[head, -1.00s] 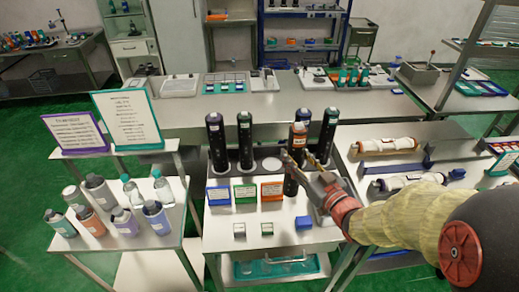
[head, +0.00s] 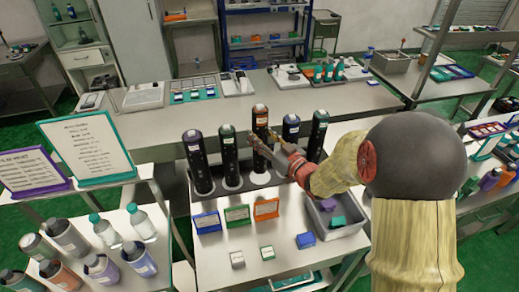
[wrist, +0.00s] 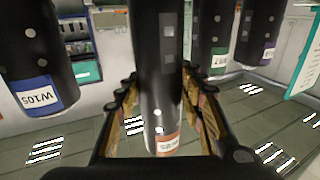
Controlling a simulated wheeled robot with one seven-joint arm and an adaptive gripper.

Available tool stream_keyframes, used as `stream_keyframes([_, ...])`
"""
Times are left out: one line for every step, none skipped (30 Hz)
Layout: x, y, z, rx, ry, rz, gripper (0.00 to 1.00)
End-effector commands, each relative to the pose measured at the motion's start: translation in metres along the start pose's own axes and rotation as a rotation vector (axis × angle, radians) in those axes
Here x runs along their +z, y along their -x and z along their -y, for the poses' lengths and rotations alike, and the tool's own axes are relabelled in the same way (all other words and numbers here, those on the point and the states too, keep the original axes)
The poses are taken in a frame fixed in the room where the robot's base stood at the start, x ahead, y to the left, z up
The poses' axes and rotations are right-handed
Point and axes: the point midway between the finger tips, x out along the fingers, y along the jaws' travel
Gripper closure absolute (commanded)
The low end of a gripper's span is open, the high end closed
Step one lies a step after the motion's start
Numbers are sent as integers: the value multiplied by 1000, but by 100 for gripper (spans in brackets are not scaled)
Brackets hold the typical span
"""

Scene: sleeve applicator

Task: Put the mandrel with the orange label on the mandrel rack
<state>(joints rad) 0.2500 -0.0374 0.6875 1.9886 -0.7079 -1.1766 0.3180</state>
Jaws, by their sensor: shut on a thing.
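The black mandrel with the orange label (head: 259,126) is upright in my gripper (head: 261,140), which is shut around its upper part. It is over the middle place of the mandrel rack (head: 180,186), in line with the other mandrels. Its top stands higher than theirs, and I cannot tell whether its foot touches the rack. The wrist view shows this mandrel (wrist: 158,70) between the fingers (wrist: 160,105), its orange label facing the camera.
A grey bin (head: 337,218) is to the right. Several bottles and canisters (head: 67,238) stand on the left table. Neighbouring mandrels leave little side room.

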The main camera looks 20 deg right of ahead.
Motion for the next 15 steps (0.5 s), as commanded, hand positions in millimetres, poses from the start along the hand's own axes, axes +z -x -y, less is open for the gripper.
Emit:
stream_keyframes([14,-6,-4,0,-2,3,99])
stream_keyframes([20,-10,-6,0,-2,3,99])
stream_keyframes([26,-14,-10,-1,-1,2,99])
stream_keyframes([31,-17,-12,-1,-1,2,99])
stream_keyframes([34,-20,-14,-1,-1,1,99])
stream_keyframes([39,-24,-16,-1,-1,1,99])
stream_keyframes([42,-26,-18,-1,-1,1,99])
stream_keyframes([44,-28,-19,-1,0,0,99])
stream_keyframes([46,-30,-20,-1,0,-1,99])
stream_keyframes([48,-31,-21,-1,0,-1,99])
stream_keyframes([49,-32,-22,-1,0,-1,99])
stream_keyframes([50,-33,-22,-1,0,-1,99])
stream_keyframes([50,-33,-23,-1,0,-1,99])
stream_keyframes([52,-34,-23,-1,0,-1,99])
stream_keyframes([54,-35,-24,-1,0,0,99])
